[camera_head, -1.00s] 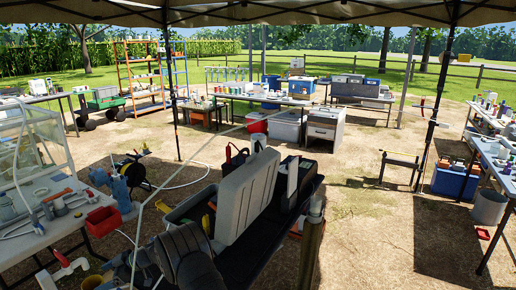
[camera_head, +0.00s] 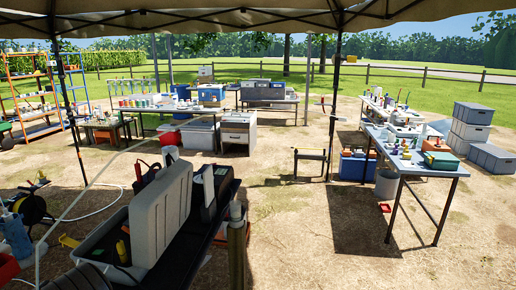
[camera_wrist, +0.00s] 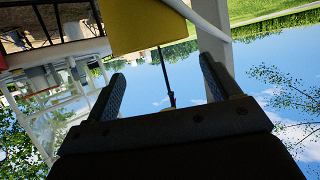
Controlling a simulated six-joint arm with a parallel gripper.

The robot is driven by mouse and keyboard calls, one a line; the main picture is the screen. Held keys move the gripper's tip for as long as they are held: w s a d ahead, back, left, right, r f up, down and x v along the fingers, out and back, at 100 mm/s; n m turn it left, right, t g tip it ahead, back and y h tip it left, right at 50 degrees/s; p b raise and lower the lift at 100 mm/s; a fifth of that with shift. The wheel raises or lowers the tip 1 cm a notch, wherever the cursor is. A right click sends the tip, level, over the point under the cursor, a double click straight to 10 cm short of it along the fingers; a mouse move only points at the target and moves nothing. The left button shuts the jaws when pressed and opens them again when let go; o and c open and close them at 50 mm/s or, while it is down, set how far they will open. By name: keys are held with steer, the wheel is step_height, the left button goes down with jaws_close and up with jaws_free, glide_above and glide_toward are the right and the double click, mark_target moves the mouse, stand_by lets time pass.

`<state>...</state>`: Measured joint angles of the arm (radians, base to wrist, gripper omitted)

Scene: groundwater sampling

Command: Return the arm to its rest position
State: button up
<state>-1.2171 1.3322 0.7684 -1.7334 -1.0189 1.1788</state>
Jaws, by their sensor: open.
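My gripper (camera_wrist: 162,78) shows in the wrist view, with its two dark fingers spread apart and nothing held between them. A yellow block-like object (camera_wrist: 145,25) is beyond the fingertips at the top of that view; I cannot tell what it is or how far away. A thin dark rod hangs in line between the fingers, against the sky. The wrist view is tilted, with sky filling its lower part. I cannot make out my gripper in the head view.
A grey case (camera_head: 162,215) stands upright at lower left, beside a post (camera_head: 237,245). A table with bottles (camera_head: 405,155) is at right, with grey crates (camera_head: 470,125) beyond. Canopy poles (camera_head: 334,110) rise around. Bare ground is clear at lower right.

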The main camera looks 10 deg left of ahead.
step_height(320, 180, down, 4)
steer(key=shift+r, duration=0.1)
steer(key=v, duration=1.1)
steer(key=x, duration=1.1)
steer(key=shift+s+f, duration=0.1)
steer(key=shift+f, duration=0.15)
steer(key=w+d+r+m+t+y, duration=0.2)
steer(key=w+d+r+m+t, duration=0.1)
steer(key=w+d+r, duration=1.7)
steer(key=w+d+r+m+t, duration=0.2)
steer(key=w+d, duration=0.3)
steer(key=d, duration=0.4)
steer(key=w+d+r+m+t+y, duration=0.1)
steer(key=w+d+m+t, duration=0.3)
steer(key=d, duration=0.5)
steer(key=w+d+r+m+t, duration=0.3)
steer(key=w+d+m+t, duration=0.1)
steer(key=w+d, duration=0.3)
steer(key=shift+d+t, duration=0.5)
steer(key=shift+d, duration=0.8)
